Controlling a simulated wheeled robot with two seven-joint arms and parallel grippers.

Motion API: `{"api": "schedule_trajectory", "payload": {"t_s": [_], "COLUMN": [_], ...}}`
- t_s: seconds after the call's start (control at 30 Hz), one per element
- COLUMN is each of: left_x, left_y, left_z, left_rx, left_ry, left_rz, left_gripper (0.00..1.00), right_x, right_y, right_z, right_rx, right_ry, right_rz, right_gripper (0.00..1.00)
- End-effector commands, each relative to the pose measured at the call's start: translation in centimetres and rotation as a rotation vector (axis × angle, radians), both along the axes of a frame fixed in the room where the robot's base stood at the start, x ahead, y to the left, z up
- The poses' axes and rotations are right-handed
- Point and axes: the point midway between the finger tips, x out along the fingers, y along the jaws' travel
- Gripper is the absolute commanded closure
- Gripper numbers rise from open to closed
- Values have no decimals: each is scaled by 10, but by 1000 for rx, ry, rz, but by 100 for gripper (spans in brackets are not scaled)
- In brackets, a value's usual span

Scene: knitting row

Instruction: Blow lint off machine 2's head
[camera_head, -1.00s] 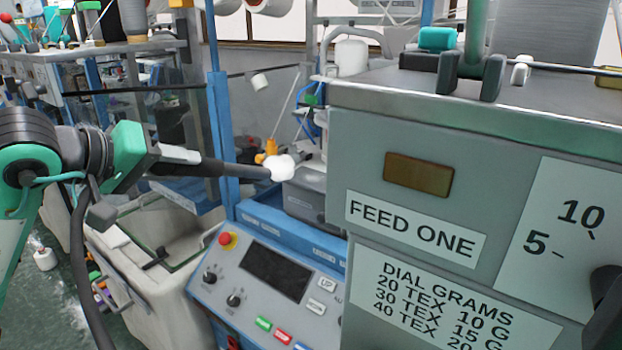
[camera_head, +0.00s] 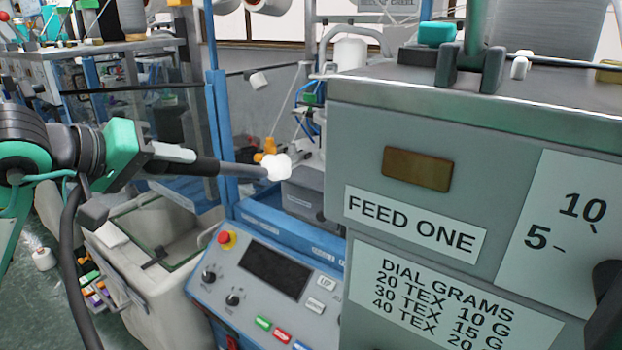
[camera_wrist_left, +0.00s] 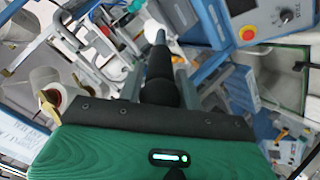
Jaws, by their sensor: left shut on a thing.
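My left gripper (camera_head: 186,160) is shut on a dark tube-shaped air tool (camera_head: 207,166), whose thin grey nozzle points right. In the left wrist view, the tool's black grip (camera_wrist_left: 160,82) sits between the fingers. A white fluffy clump (camera_head: 277,166) shows at the nozzle tip; I cannot tell whether it touches the tip or lies behind it. The tip appears in front of a blue-framed machine with a control panel (camera_head: 270,277) and a grey box (camera_head: 305,195). I cannot read a machine number, and its head is not clearly identifiable. My right gripper is not seen.
A large grey cabinet labelled FEED ONE (camera_head: 412,222) fills the right side close by. A blue upright post (camera_head: 219,130) stands just behind the tool. A pale open bin (camera_head: 165,240) is below my left arm. A white cone (camera_head: 43,259) lies on the green floor.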

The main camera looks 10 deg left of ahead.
Motion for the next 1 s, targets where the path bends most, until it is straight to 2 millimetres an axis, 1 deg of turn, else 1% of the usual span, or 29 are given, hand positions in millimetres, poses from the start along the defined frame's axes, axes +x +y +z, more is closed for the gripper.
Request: {"api": "schedule_trajectory", "payload": {"t_s": [0.03, 1.0], "left_x": [-5, -93], "left_y": [3, 39], "left_z": [-1, 20], "left_rx": [1, 0], "left_ry": [-4, -5], "left_rz": [3, 2], "left_gripper": [100, 100], "right_x": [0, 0], "right_y": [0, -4], "right_z": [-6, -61], "right_rx": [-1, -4], "right_ry": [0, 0], "right_rz": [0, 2], "right_gripper": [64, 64]}}
